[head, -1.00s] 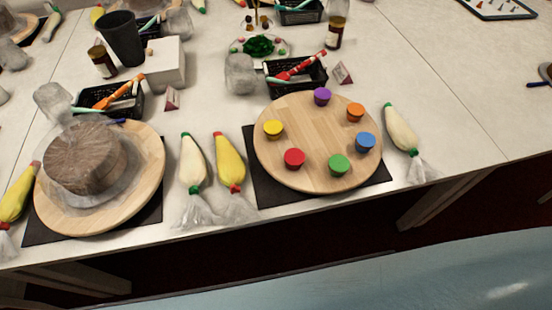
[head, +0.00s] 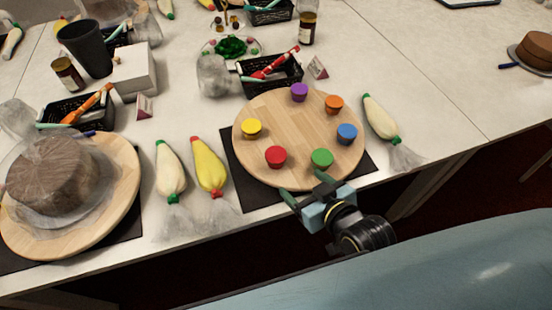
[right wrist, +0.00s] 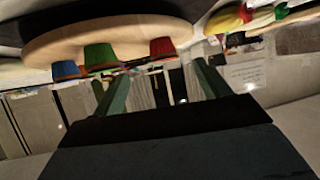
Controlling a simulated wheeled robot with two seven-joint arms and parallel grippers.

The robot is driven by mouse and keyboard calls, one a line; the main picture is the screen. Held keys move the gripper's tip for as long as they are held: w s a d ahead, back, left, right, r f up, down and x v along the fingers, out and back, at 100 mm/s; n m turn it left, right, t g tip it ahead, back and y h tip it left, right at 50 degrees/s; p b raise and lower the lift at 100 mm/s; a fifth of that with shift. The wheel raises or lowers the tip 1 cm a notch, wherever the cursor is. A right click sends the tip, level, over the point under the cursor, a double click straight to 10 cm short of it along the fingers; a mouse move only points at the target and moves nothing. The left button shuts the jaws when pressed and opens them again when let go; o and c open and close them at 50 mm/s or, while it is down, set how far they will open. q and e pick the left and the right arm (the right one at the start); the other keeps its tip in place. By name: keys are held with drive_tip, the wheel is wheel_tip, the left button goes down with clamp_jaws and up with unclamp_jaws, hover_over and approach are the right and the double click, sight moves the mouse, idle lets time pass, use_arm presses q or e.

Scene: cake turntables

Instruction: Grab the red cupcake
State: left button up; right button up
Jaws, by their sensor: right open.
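The red cupcake (head: 276,157) stands on the front left part of a round wooden turntable (head: 290,125) in the head view. Yellow (head: 251,128), purple (head: 299,92), orange (head: 334,104), blue (head: 346,134) and green (head: 322,159) cupcakes stand around it on the same board. My right gripper (head: 304,188) is open and empty at the turntable's front edge, just below the red and green cupcakes. In the right wrist view the red cupcake (right wrist: 163,47) shows between and beyond the open fingers (right wrist: 160,88), with the green one (right wrist: 100,57) to its left. My left gripper is not in view.
Piping bags lie left (head: 209,165) and right (head: 380,118) of the turntable. A black basket (head: 270,78) with a red-handled tool stands behind it. A second turntable (head: 120,205) with a wrapped brown cake stands at left. The table's front edge runs below.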

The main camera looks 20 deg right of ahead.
sight(280, 161)
drive_tip(key=shift+t, duration=0.5)
drive_tip(key=x, duration=0.2)
drive_tip(key=b+x, duration=0.1)
drive_tip(key=x, duration=0.2)
drive_tip(key=r+x, duration=0.1)
drive_tip(key=x, duration=0.1)
drive_tip(key=shift+w+a, duration=0.2)
drive_tip(key=shift+w, duration=0.35)
drive_tip(key=b+x, duration=0.1)
drive_tip(key=x, duration=0.4)
drive_tip(key=shift+w+a+f+b, duration=0.15)
drive_tip(key=shift+w+f+b, duration=0.1)
drive_tip(key=shift+w+b, duration=0.1)
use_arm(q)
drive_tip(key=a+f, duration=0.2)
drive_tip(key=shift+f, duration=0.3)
use_arm(e)
drive_tip(key=c, duration=1)
